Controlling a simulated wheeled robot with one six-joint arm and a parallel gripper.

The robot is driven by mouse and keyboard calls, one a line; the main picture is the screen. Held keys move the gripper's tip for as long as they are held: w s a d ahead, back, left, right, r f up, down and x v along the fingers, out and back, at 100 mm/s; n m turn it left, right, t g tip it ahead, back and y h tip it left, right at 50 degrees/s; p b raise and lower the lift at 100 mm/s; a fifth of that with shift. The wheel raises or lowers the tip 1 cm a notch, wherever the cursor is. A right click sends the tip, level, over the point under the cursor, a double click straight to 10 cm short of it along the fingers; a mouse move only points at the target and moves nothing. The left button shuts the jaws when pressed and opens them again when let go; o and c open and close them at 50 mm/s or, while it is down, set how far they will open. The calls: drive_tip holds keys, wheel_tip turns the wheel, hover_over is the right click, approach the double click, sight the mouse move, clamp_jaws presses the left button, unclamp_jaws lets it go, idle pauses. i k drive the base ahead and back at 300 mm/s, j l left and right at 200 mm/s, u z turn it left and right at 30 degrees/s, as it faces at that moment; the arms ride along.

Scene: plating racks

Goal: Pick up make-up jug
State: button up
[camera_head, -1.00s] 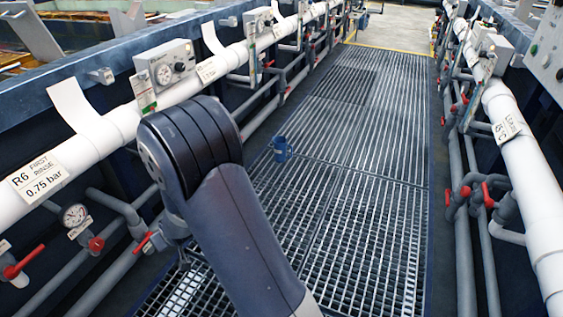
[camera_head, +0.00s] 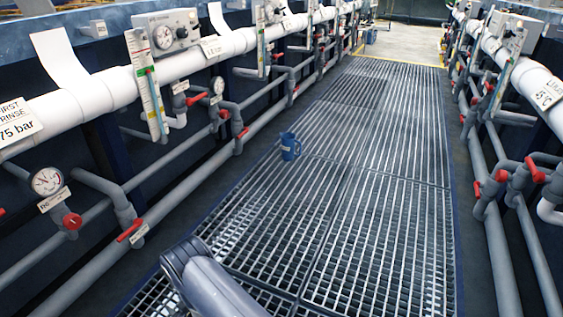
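A small blue jug (camera_head: 289,147) stands on the metal grating of the walkway, left of its middle, a little way ahead. Part of my arm shows at the bottom of the head view, left of centre. My gripper is out of the picture, so its state does not show.
The grating walkway (camera_head: 350,210) runs ahead, clear around the jug. White pipes, grey pipes, gauges (camera_head: 46,181) and red valve handles (camera_head: 129,229) line the left side. More pipes and red valves (camera_head: 536,169) line the right. Yellow lines (camera_head: 400,60) mark the far end.

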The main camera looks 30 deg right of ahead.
sight(292, 148)
drive_tip(key=i+z, duration=0.15)
drive_tip(key=z, duration=0.3)
drive_tip(key=i+z, duration=0.15)
drive_tip(key=z, duration=0.25)
drive_tip(key=i+z, duration=0.15)
drive_tip(key=z, duration=0.3)
drive_tip(key=i+j+z, duration=0.1)
drive_tip(key=z, duration=0.3)
drive_tip(key=i+j+z, duration=0.1)
drive_tip(key=i+j, duration=0.2)
drive_tip(key=i+j+z, duration=0.1)
drive_tip(key=i+j, duration=0.15)
drive_tip(key=i+j+z, duration=0.1)
drive_tip(key=i+j, duration=0.15)
drive_tip(key=j, duration=0.15)
drive_tip(key=i+j+z, duration=0.1)
drive_tip(key=i+j, duration=0.15)
drive_tip(key=i+j+z, duration=0.1)
drive_tip(key=j, duration=0.35)
drive_tip(key=i+j+z, duration=0.1)
drive_tip(key=i+j, duration=0.25)
drive_tip(key=i+j+z, duration=0.1)
drive_tip(key=j, duration=0.35)
drive_tip(key=i+j, duration=0.4)
